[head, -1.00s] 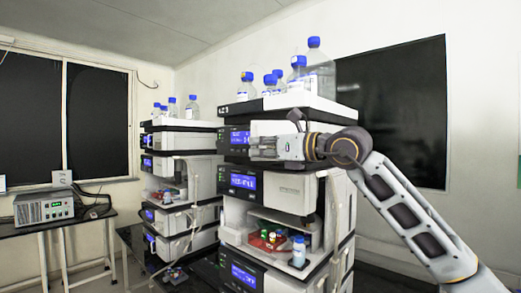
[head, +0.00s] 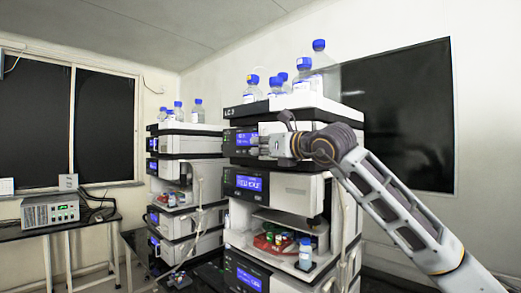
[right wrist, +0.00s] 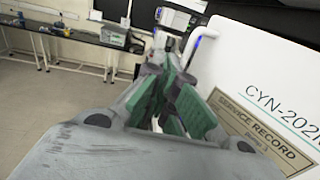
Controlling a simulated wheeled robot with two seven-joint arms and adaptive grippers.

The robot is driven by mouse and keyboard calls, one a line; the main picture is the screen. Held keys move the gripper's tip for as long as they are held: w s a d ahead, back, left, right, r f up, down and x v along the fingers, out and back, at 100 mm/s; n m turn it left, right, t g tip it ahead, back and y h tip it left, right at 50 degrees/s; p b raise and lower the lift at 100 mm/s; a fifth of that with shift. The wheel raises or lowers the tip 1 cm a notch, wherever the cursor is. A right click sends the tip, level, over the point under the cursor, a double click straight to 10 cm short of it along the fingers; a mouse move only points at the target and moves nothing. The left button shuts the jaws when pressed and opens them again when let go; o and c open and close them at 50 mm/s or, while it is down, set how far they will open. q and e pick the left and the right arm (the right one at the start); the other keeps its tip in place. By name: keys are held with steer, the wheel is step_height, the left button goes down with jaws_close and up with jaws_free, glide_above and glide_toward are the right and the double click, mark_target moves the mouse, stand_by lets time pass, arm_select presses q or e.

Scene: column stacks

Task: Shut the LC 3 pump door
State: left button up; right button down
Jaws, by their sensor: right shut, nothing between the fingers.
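The LC 3 stack (head: 233,112) is the nearer, right-hand tower in the head view. Its upper module has a dark front with a blue display (head: 243,138) and a white front panel (head: 290,128). My right gripper (head: 265,147) is at this front, covering part of the panel; I cannot tell whether it touches, nor how far the door stands open. In the right wrist view, the gripper's green-padded fingers (right wrist: 172,108) are shut and empty. A white panel (right wrist: 235,75) with "CYN-202" lettering and a service record label is close beside them. My left gripper is not in view.
Several blue-capped bottles (head: 303,78) stand on top of the stack. An open bay (head: 285,226) below holds vials and a small bottle. A second stack (head: 190,143) stands to the left, and a bench with a grey instrument (head: 50,209) is farther left.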

mark_target(266, 146)
steer(key=shift+h, duration=0.3)
steer(key=shift+w+d, duration=0.15)
steer(key=shift+w, duration=3.25)
